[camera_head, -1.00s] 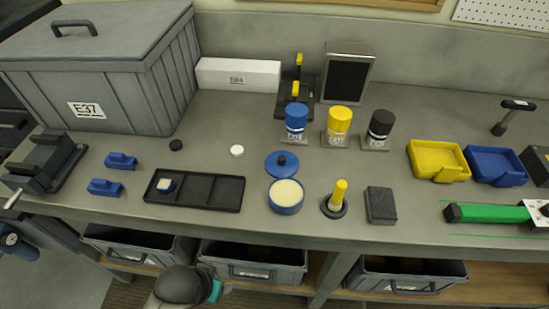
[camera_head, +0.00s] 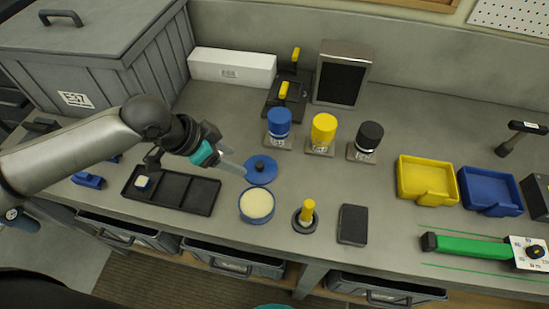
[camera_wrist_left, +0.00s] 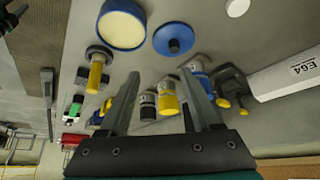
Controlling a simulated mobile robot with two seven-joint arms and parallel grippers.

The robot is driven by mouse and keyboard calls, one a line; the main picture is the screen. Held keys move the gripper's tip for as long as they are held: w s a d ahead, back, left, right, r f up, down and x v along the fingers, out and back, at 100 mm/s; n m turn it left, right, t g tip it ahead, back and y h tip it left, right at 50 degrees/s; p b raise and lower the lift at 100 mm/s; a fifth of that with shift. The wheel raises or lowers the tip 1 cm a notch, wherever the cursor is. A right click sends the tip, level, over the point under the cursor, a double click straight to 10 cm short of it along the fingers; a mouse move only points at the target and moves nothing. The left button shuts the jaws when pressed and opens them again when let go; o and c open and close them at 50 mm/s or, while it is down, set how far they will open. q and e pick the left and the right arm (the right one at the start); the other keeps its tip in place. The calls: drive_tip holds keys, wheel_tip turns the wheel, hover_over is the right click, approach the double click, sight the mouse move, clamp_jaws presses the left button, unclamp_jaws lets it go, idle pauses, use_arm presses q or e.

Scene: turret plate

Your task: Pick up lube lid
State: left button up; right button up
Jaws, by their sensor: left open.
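The lube lid (camera_head: 261,170) is a flat blue disc with a dark knob on top. It lies on the bench just behind the open blue tub (camera_head: 256,205) of pale lube. My left gripper (camera_head: 238,165) is open and empty, with its fingers pointing at the lid from the left, close to its rim. In the left wrist view the lid (camera_wrist_left: 173,39) lies beyond the spread fingertips (camera_wrist_left: 161,75), apart from them. The tub (camera_wrist_left: 121,24) shows to its left there. My right gripper is not seen.
Blue, yellow and black capped bottles (camera_head: 323,133) stand behind the lid. A black tray (camera_head: 190,192) lies to the left under my arm. A yellow-handled tool (camera_head: 307,216) and a dark block (camera_head: 352,224) are at the right. Yellow and blue bins (camera_head: 426,180) stand farther right.

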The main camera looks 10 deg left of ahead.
use_arm(q)
drive_tip(key=w+a+r, duration=0.1)
drive_tip(key=w+a, duration=0.1)
approach(259, 165)
drive_tip(key=x, duration=0.2)
drive_tip(key=shift+d+f, duration=0.2)
drive_tip(key=shift+f, duration=0.05)
drive_tip(key=shift+b+x, duration=0.35)
drive_tip(key=shift+x, duration=2.8)
drive_tip(key=shift+w+a, duration=0.1)
drive_tip(key=shift+w, duration=0.1)
clamp_jaws()
